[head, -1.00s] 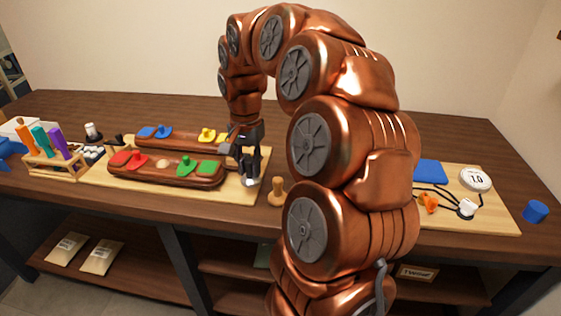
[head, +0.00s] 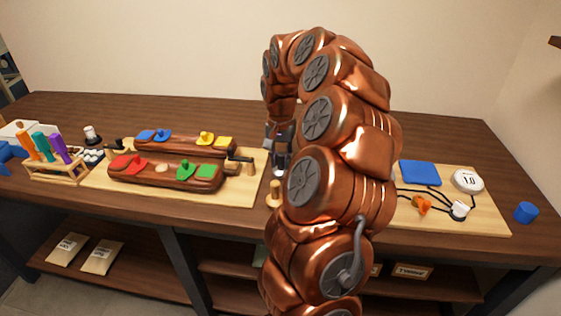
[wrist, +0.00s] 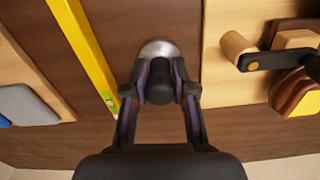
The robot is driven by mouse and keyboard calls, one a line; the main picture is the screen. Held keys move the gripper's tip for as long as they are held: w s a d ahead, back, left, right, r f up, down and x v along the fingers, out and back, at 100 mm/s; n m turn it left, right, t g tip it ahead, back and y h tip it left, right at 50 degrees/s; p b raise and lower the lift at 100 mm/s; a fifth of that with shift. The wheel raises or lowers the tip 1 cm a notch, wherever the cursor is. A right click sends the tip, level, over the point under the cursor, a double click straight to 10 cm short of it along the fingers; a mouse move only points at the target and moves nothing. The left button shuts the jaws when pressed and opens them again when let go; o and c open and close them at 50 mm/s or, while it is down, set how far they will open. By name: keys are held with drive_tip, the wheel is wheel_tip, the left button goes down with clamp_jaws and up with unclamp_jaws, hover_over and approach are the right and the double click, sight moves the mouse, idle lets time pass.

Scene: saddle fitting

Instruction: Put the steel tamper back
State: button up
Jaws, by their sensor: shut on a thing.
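The steel tamper (wrist: 160,49) has a dark handle and a round silver base. In the wrist view my gripper (wrist: 160,88) is shut on its dark handle, and the silver base shows beyond the fingertips. In the head view my gripper (head: 281,152) is just right of the left wooden board, partly hidden by my arm. The tamper's silver base (head: 279,173) shows under it, over the dark table. I cannot tell its height above the table.
The left board (head: 240,190) carries two brown forms with coloured pieces. A yellow bar (wrist: 88,50) lies left of the tamper in the wrist view. A right board (head: 480,218) holds cables.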

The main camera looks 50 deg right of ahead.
sight(281, 154)
drive_tip(key=shift+f, duration=0.65)
drive_tip(key=shift+f, duration=0.2)
drive_tip(key=o, duration=1)
drive_tip(key=shift+c, duration=0.2)
drive_tip(key=shift+r, duration=0.1)
wheel_tip(281, 154, up, 12)
drive_tip(key=shift+r+b, duration=0.1)
drive_tip(key=shift+b, duration=0.7)
